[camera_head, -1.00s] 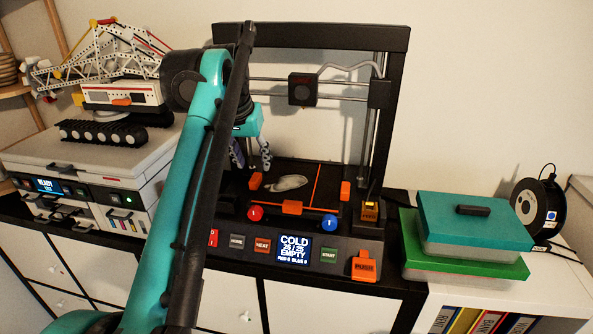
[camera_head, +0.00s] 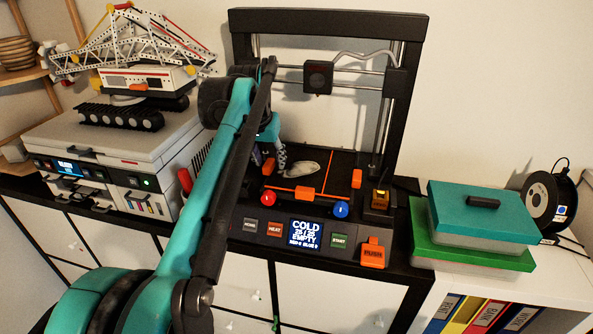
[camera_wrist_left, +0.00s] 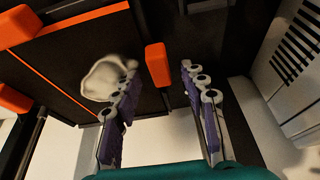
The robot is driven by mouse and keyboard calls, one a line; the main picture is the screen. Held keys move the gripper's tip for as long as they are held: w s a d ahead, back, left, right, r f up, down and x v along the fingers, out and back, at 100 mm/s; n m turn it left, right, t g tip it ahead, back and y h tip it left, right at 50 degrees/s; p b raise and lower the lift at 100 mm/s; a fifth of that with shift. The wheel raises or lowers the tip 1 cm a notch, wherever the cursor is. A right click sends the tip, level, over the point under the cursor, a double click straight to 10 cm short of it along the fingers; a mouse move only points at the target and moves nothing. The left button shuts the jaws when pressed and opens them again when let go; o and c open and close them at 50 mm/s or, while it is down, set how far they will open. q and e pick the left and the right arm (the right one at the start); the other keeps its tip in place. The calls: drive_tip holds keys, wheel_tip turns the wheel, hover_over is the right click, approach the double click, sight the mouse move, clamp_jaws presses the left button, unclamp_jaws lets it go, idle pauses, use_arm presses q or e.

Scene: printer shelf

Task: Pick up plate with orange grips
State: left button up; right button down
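The black plate (camera_head: 343,170) with orange grips lies on the printer bed. Its left orange grip (camera_head: 270,165) is beside my left gripper (camera_head: 274,160), and a front grip (camera_head: 303,193) and right grip (camera_head: 356,179) also show. A pale grey rounded print (camera_head: 302,168) lies on the plate. In the left wrist view, the plate (camera_wrist_left: 62,62) is at the left and one orange grip (camera_wrist_left: 157,65) sits between the spread purple-and-grey fingertips of the left gripper (camera_wrist_left: 159,72). Those fingers are open, with a gap visible beside the grip. The right gripper is not in view.
The printer's black frame (camera_head: 415,75) rises around the bed, with the print head (camera_head: 318,76) above. Red (camera_head: 268,197) and blue (camera_head: 341,209) knobs stand in front. A white machine with a model crane (camera_head: 140,78) is at left, lidded boxes (camera_head: 480,205) at right.

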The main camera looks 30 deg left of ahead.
use_arm(q)
drive_tip(key=c, duration=0.5)
drive_tip(key=shift+a, duration=0.15)
clamp_jaws()
drive_tip(key=shift+r, duration=0.1)
